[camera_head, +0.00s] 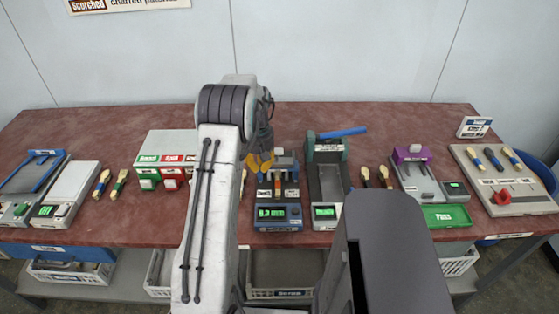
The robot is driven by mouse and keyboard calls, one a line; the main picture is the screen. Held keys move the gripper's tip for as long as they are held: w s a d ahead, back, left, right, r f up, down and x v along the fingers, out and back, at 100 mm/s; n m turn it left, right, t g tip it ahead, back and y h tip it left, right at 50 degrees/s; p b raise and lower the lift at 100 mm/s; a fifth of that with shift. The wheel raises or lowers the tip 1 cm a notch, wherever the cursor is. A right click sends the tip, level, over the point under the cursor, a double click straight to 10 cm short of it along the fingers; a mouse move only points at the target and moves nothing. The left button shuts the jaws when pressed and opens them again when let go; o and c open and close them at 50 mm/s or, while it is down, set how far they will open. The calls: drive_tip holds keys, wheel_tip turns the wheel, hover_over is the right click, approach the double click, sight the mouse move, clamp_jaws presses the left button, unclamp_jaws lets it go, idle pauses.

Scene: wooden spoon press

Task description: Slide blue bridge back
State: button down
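A blue-grey press (279,213) with a lit display stands at the middle front of the table. A blue-grey raised part at its back (288,163) may be the blue bridge; it is partly hidden by my gripper. My gripper (261,164), with yellow-orange fingers, points down over the back left of this press. It is too small to tell whether the fingers touch the press or hold anything. A blue bar (343,132) also lies across the top of the green device (327,181) to the right.
A purple-topped device (412,155), a green tray (445,216) and a grey board (508,190) stand right. The table's back strip (400,120) is mostly clear. My arm hides the middle left.

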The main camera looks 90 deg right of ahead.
drive_tip(key=shift+a, duration=0.2)
idle(0.3)
drive_tip(key=shift+a+b, duration=0.35)
drive_tip(key=shift+b, duration=0.1)
drive_tip(key=shift+r, duration=0.1)
wheel_tip(320, 180, up, 7)
drive_tip(key=p, duration=0.5)
idle(1.0)
